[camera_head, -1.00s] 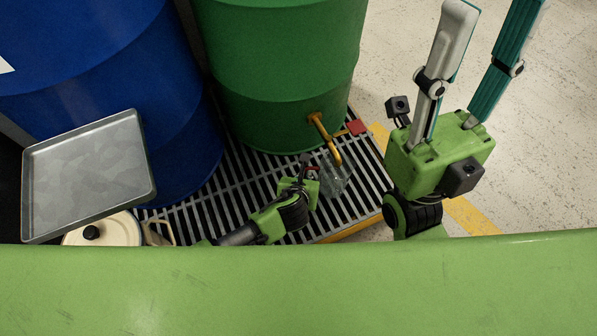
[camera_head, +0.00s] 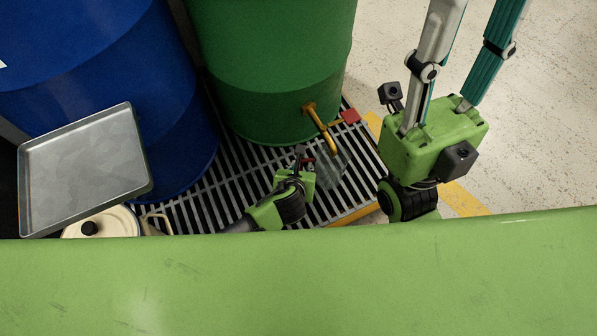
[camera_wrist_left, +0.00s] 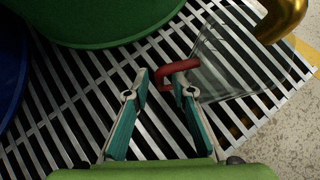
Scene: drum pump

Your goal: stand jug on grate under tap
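The clear jug (camera_head: 332,170) with a red handle (camera_wrist_left: 162,74) appears upright on the slatted grate (camera_head: 190,215), close by the spout of the brass tap (camera_head: 319,128). I cannot tell whether it is exactly under the spout. My left gripper (camera_head: 305,158) is at the jug's handle side. In the left wrist view its teal fingers (camera_wrist_left: 161,78) are apart, with the handle's outer bar between the tips and the right tip overlapping the handle loop. My right gripper (camera_head: 466,38) is raised at the right, empty, with its fingers apart.
The green drum (camera_head: 275,70) bearing the tap stands behind the jug. A blue drum (camera_head: 110,65) stands left of it. A grey tray (camera_head: 85,165) and a cream lidded pot (camera_head: 115,223) are at the left. A red tag (camera_head: 350,116) is at the tap. Floor right is open.

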